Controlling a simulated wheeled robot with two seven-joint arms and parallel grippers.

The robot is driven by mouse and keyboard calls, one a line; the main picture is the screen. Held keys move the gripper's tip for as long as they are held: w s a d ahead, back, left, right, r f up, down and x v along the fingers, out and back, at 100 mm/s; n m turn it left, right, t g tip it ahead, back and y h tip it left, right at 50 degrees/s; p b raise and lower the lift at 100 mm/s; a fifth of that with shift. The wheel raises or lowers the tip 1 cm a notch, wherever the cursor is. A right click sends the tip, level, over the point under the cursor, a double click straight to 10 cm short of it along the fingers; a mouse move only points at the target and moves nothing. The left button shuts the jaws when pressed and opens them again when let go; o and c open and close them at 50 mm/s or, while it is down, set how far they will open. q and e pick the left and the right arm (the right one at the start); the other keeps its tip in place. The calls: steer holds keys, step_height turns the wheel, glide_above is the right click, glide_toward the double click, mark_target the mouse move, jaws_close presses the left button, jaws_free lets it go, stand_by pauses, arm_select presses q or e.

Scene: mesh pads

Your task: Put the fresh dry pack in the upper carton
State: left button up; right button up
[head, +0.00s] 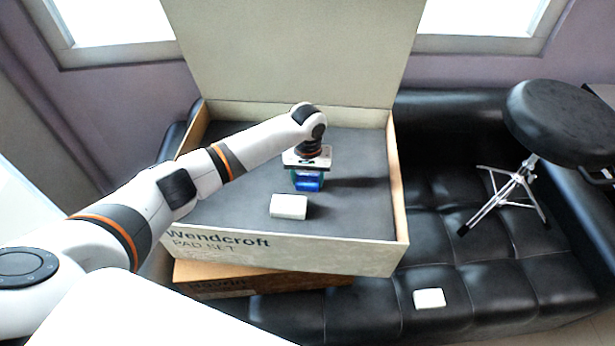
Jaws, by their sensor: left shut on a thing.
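The upper carton (335,255) is open, its lid standing up at the back, with "Wendcroft PAD SET" on its front wall. Dark grey padding covers its inside floor. My left gripper (308,172) points down inside the carton and is shut on a small blue pack (308,184). I cannot tell whether the pack touches the padding. A white block (289,206) lies on the padding just in front of the gripper. Another white block (429,298) lies on the black seat to the right. I cannot read a label on any of them. My right gripper is not in view.
A brown lower carton (240,283) lies under the upper one, set slightly askew. Both rest on a black leather sofa (460,235). A black round stool (560,120) with chrome legs stands at the right. The padding right of my gripper is bare.

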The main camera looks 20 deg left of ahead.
mark_target(308, 179)
arm_select(q)
steer(key=o, duration=1)
step_height(308, 179, up, 12)
steer(key=shift+p, duration=0.3)
steer(key=shift+r, duration=0.2)
